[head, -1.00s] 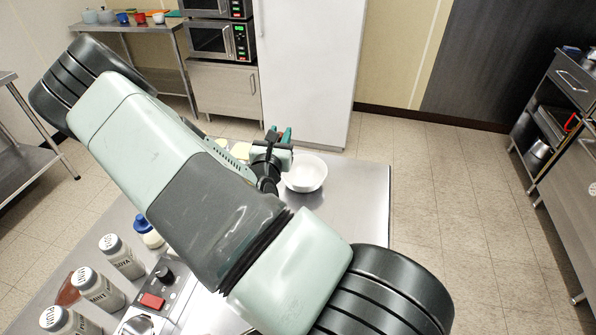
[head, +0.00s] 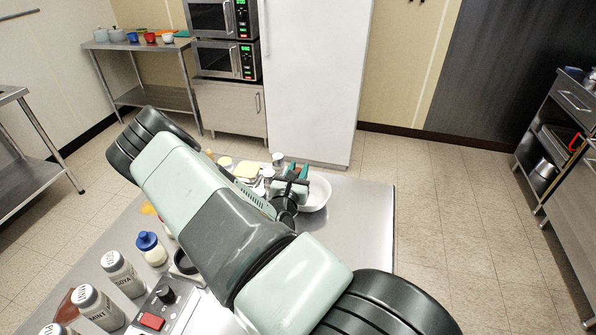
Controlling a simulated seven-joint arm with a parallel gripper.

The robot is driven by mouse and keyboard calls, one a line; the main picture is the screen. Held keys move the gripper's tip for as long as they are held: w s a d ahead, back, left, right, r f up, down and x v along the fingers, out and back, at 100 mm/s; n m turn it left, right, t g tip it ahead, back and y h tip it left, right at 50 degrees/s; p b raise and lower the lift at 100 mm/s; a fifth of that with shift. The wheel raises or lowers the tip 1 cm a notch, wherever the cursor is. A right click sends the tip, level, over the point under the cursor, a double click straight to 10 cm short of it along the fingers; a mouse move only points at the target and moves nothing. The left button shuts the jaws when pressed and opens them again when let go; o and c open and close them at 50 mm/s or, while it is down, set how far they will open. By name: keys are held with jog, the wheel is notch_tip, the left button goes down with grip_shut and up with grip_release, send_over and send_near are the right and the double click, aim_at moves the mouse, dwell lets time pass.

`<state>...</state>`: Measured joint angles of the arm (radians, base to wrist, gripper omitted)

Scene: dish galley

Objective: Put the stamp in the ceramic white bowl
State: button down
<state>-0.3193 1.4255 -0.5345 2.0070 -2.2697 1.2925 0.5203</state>
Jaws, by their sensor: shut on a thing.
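The ceramic white bowl (head: 321,193) stands on the steel table near its far right side. My arm and gripper hide its left part. My gripper (head: 295,173) is at the left of the bowl, overlapping its left rim in the head view. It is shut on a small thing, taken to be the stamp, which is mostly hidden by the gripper. I cannot tell the gripper's exact height over the table.
Shaker bottles (head: 122,273), a blue-capped bottle (head: 151,248) and a device with a red switch (head: 152,321) fill the near left. The table's right side (head: 365,215) is clear.

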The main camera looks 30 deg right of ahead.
jog(key=shift+f, duration=0.6)
jog(key=c, duration=0.8)
grip_release()
jog(key=shift+c, duration=0.2)
